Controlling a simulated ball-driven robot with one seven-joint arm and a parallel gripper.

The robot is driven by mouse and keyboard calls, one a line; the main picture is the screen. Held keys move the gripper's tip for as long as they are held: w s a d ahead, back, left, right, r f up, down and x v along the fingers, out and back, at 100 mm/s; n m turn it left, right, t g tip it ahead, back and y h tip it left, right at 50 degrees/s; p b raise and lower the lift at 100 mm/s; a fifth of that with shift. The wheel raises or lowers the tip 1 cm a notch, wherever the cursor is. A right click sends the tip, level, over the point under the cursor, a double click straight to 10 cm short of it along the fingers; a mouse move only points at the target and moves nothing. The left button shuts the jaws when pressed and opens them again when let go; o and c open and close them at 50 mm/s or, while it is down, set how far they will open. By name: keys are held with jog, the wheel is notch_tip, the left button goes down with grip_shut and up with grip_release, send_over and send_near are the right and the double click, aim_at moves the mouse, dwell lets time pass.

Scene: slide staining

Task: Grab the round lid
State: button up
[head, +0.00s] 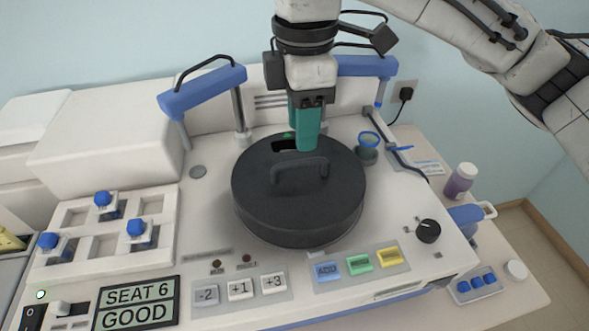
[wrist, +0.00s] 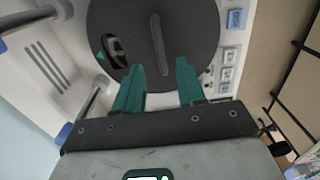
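The round lid (head: 335,208) is a dark grey disc with a raised bar handle (head: 300,170) across its middle and a small opening near its back edge. It sits on the round unit in the middle of the white machine. In the wrist view the lid (wrist: 195,30) fills the upper middle, with its handle (wrist: 158,45) running up and down. My gripper (head: 306,148) has teal fingers pointing down over the back part of the lid, behind the handle.
Blue-topped arms (head: 205,90) on posts stand behind the lid, left and right. A blue-rimmed cup (head: 368,146) stands close to the lid's right. A rack with blue-capped pieces (head: 103,235) is at left. Buttons and a black knob (head: 428,231) line the front.

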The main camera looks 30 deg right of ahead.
aim_at(301, 161)
notch_tip(301, 161, down, 3)
jog(key=shift+w+r, duration=0.1)
jog(key=shift+a+f+p, duration=0.1)
jog(key=shift+f+p, duration=0.45)
jog(key=shift+f, duration=2.15)
grip_shut()
